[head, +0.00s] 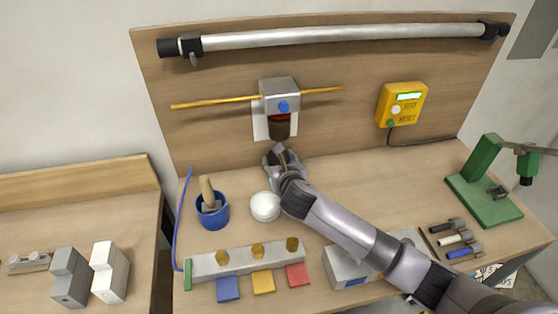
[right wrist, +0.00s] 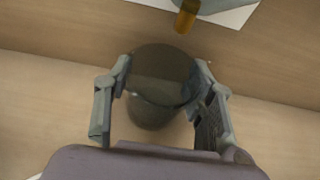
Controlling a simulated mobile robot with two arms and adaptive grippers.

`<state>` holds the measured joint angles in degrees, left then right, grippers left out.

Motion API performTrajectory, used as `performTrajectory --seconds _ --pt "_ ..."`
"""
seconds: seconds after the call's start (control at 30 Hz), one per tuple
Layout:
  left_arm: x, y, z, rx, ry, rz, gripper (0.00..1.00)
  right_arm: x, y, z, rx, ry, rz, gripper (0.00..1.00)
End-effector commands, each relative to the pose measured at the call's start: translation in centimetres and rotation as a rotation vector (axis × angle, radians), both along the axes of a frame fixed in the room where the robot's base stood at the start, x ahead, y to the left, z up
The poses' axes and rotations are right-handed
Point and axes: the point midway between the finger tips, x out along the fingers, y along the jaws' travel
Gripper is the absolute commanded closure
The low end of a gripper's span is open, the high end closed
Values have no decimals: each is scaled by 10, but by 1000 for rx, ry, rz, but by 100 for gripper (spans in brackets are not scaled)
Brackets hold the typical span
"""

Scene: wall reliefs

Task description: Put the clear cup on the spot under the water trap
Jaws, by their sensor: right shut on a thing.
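The water trap (head: 280,100) is on the wooden back panel, a grey block with a blue knob on a thin yellow pipe, a red ring and a dark bowl below. My right gripper (head: 278,158) is just below it, close to the foot of the panel. In the right wrist view, its fingers (right wrist: 160,95) are shut on both sides of the clear cup (right wrist: 155,112), which looks dark and see-through. An orange-brown tip (right wrist: 186,16) shows above the cup there. The spot under the trap is hidden by gripper and cup. My left gripper is not in view.
A white round bowl (head: 265,206) and a blue mortar with pestle (head: 212,214) stand left of my arm. A grey bar with brass knobs (head: 245,259) lies in front. A yellow box (head: 402,104) is on the panel. A green stand (head: 488,190) is at right.

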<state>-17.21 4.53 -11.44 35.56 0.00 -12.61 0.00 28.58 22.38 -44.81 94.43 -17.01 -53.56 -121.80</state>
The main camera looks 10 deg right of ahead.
Motion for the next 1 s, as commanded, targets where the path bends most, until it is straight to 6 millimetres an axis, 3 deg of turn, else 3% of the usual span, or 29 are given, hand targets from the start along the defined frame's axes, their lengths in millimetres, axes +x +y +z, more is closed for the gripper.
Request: performTrajectory --seconds 0.03,0.07,0.33,0.73,1.0 --pt "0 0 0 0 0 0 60 0 0 -2 -1 1 -1 78" --pt "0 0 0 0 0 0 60 0 0 -3 -1 1 -1 49" --pt "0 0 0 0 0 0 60 0 0 -2 -1 1 -1 31" --pt "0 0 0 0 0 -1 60 -1 0 2 0 0 0 30" --pt "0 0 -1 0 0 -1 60 -36 0 15 -1 0 2 30"
